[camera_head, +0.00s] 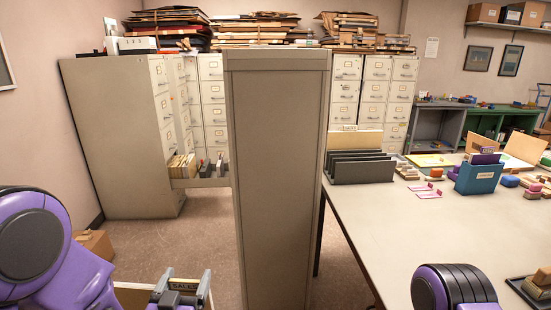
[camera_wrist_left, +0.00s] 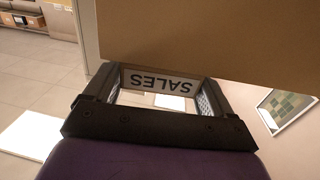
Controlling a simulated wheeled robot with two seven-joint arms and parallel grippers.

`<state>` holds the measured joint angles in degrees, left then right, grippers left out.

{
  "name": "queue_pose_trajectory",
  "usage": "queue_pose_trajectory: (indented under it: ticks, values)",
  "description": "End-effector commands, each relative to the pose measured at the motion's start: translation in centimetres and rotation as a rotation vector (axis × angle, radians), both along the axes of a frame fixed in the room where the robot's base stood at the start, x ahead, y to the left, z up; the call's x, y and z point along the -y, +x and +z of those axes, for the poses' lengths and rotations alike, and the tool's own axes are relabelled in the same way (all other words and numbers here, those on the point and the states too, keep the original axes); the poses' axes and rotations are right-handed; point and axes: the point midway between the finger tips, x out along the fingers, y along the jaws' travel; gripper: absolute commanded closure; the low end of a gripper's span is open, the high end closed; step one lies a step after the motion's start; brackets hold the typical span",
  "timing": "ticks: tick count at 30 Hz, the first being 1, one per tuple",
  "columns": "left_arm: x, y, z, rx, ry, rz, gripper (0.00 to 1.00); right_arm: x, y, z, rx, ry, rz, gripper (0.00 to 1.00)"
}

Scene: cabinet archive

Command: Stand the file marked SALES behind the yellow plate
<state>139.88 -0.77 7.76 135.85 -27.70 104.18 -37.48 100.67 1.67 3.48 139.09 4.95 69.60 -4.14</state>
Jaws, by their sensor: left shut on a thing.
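My left gripper (camera_head: 183,287) is low in the head view, left of the near cabinet. It is shut on the SALES file (camera_head: 135,296), a pale tan folder whose label shows between the fingers. In the left wrist view the label reads upside down between the fingertips (camera_wrist_left: 160,82), and the file's broad brown face (camera_wrist_left: 215,35) fills the upper right. An open drawer (camera_head: 206,183) in the left cabinet row holds tan folders and grey dividers. I cannot make out a yellow plate in it; the near cabinet may hide part of the drawer. My right gripper is out of view.
A tall beige cabinet (camera_head: 278,180) stands close in front, in the middle. A white table (camera_head: 430,225) at right bears a dark file rack (camera_head: 362,167), a blue box (camera_head: 478,177) and small items. A cardboard box (camera_head: 95,246) lies at left; floor before the drawer is clear.

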Motion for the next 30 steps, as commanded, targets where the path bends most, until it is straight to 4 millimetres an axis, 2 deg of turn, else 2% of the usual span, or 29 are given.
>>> queue_pose_trajectory:
  ticks: [3, 12, 15, 30]
  values:
    - [-0.6, -0.1, 0.0, 0.000, 0.002, 0.023, 0.59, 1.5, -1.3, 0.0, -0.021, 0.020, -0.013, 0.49]
    - [-0.6, -3.0, -3.9, -0.003, 0.006, 0.025, 0.59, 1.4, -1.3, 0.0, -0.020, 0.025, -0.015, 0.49]
    - [-0.7, -3.7, -4.5, -0.001, 0.003, 0.025, 0.59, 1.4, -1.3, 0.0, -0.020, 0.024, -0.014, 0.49]
    - [-0.8, -3.9, -4.8, 0.002, 0.002, 0.028, 0.59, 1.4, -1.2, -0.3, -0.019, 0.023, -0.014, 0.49]
